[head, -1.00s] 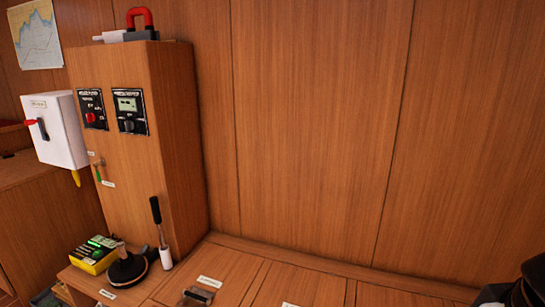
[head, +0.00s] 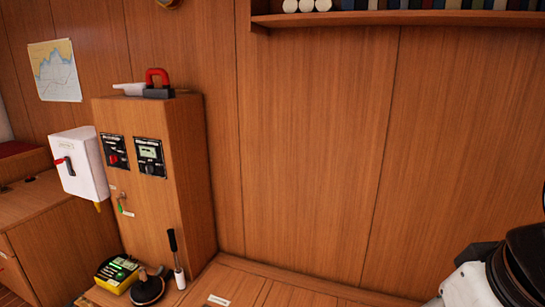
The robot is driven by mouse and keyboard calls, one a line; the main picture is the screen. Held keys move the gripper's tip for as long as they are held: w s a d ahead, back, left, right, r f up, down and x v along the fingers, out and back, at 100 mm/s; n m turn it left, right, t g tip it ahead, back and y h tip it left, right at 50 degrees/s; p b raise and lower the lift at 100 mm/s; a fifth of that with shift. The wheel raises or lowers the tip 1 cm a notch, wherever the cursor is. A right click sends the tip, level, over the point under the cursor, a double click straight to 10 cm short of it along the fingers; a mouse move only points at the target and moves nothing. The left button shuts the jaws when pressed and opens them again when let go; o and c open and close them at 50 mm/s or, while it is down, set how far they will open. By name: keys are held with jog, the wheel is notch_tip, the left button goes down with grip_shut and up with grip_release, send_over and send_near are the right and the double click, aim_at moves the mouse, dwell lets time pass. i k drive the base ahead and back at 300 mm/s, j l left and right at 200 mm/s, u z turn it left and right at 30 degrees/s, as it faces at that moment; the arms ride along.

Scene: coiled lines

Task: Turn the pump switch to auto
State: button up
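Two small black panels are set side by side in the front of a wooden cabinet (head: 155,235) at the left. The left panel (head: 115,152) has a red knob; the right panel (head: 150,156) has a black knob under a small greenish display. The lettering is too small to read, so I cannot tell which one is the pump switch or where its knob points. Only white and black parts of my arm show at the lower right corner, far from the panels. My gripper is not in view.
A white box (head: 80,163) with a red-and-black lever is left of the cabinet. A small green-handled valve (head: 122,206) is below the panels. A yellow-black box (head: 117,272), a plunger-like black thing (head: 148,288) and an upright black-handled tool (head: 176,258) stand in front.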

aim_at(114, 158)
jog(key=i+j+u, duration=0.1)
jog(key=j, duration=0.35)
jog(key=i+j, duration=0.15)
jog(key=j, duration=0.25)
jog(key=i+j+u, duration=0.15)
jog(key=j, duration=0.3)
jog(key=i+j, duration=0.15)
jog(key=j, duration=0.3)
jog(key=i+j+u, duration=0.15)
jog(key=j, duration=0.25)
jog(key=i+j, duration=0.15)
jog(key=j, duration=0.25)
jog(key=i+j+u, duration=0.15)
jog(key=j, duration=0.25)
